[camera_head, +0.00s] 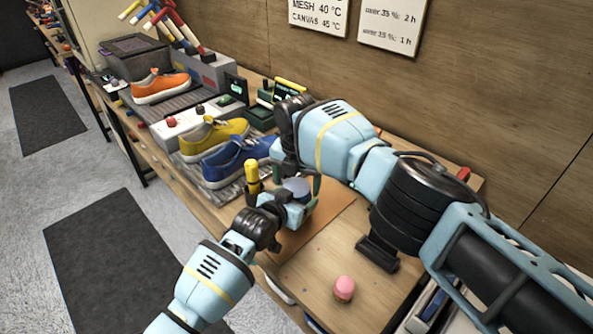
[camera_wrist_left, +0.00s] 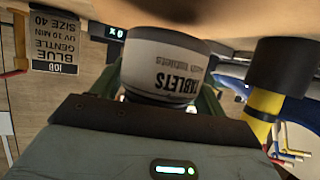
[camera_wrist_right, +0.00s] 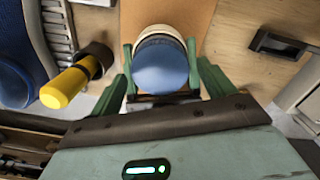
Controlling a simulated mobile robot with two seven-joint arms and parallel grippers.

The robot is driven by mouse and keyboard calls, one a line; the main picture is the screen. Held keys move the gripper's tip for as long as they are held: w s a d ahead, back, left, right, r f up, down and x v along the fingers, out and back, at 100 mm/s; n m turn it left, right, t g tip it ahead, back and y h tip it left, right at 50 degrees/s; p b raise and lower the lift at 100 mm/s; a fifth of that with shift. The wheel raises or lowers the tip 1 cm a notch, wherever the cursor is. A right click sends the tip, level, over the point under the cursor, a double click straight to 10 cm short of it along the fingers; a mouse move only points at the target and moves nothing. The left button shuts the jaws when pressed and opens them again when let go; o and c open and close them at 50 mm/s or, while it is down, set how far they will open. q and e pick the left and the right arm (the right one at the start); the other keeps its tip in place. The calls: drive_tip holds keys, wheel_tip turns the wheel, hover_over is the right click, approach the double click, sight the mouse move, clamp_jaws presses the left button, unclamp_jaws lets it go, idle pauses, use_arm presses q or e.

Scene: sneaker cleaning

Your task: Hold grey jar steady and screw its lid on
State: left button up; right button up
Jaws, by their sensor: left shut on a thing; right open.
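The grey jar (camera_wrist_left: 172,58) stands upright on the brown mat, its "TABLETS" label upside down in the left wrist view. My left gripper (camera_wrist_left: 163,88) is shut around its sides. A round blue lid (camera_wrist_right: 162,68) sits on top of the jar in the right wrist view; how tight it is cannot be told. It also shows in the head view (camera_head: 297,186), partly covered by the grippers. My right gripper (camera_wrist_right: 165,85) is open above the jar, its fingers on either side of the lid and apart from it.
A yellow-topped tool in a dark holder (camera_head: 252,173) stands close left of the jar. Blue (camera_head: 235,160) and yellow (camera_head: 212,135) sneakers lie behind it. A pink-topped object (camera_head: 344,288) stands nearer the front edge.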

drive_tip(key=shift+f, duration=0.45)
drive_tip(key=shift+c, duration=0.2)
drive_tip(key=c, duration=1)
drive_tip(key=m, duration=0.9)
drive_tip(key=shift+m, duration=0.4)
drive_tip(key=o, duration=1.1)
drive_tip(key=shift+s+r, duration=0.1)
drive_tip(key=shift+r, duration=2.15)
